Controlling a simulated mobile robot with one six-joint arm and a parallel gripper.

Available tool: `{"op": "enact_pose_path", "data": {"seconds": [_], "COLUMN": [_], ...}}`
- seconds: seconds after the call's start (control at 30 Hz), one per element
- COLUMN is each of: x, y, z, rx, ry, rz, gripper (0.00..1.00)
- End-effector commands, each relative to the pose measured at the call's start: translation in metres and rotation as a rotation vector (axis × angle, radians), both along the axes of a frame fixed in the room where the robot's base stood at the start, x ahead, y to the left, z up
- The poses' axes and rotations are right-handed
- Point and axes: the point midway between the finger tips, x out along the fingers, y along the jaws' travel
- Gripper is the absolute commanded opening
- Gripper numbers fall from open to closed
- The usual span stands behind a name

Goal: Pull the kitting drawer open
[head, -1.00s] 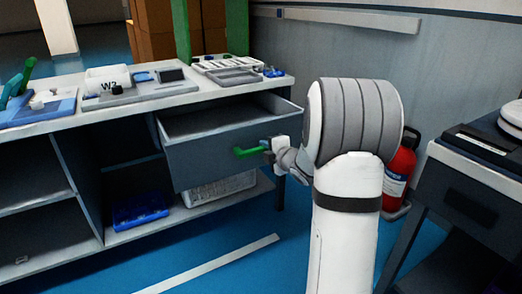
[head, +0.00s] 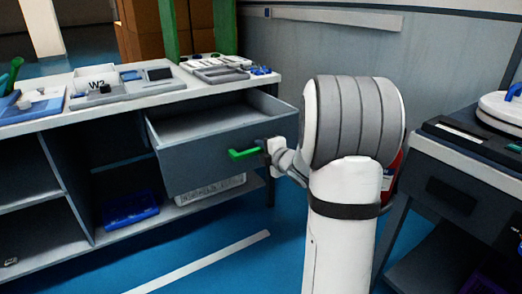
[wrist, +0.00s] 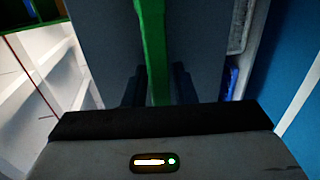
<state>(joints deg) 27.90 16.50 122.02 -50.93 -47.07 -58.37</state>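The kitting drawer (head: 195,170) is grey and stands partly open under the right end of the workbench, its tray interior showing from above. Its green handle (head: 240,154) sticks out from the front panel. My gripper (head: 268,149) is at the handle, its fingers largely hidden in the head view. In the wrist view, the green handle (wrist: 153,40) runs between the two dark fingers of my gripper (wrist: 158,88), with the drawer front (wrist: 195,40) beyond. The gripper appears shut on the handle.
The workbench (head: 125,106) carries trays and a W2-marked fixture (head: 97,82). A blue bin (head: 130,207) and a pale crate (head: 210,188) sit on the shelf below. A second table (head: 440,150) stands close on the right. Blue floor (head: 225,270) in front of the drawer is clear.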

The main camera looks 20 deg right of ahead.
Motion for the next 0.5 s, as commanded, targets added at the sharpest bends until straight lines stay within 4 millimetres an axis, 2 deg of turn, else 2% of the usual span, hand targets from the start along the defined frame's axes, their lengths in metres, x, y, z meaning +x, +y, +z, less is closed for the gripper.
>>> {"op": "enact_pose_path", "data": {"seconds": [0.33,0.5], "x": [-0.002,-0.024], "y": [0.000,-0.004], "z": [0.002,0.009], "rx": [-0.001,0.000], "ry": [-0.001,-0.001], "rz": [0.000,-0.002], "gripper": [0.31,0.31]}}
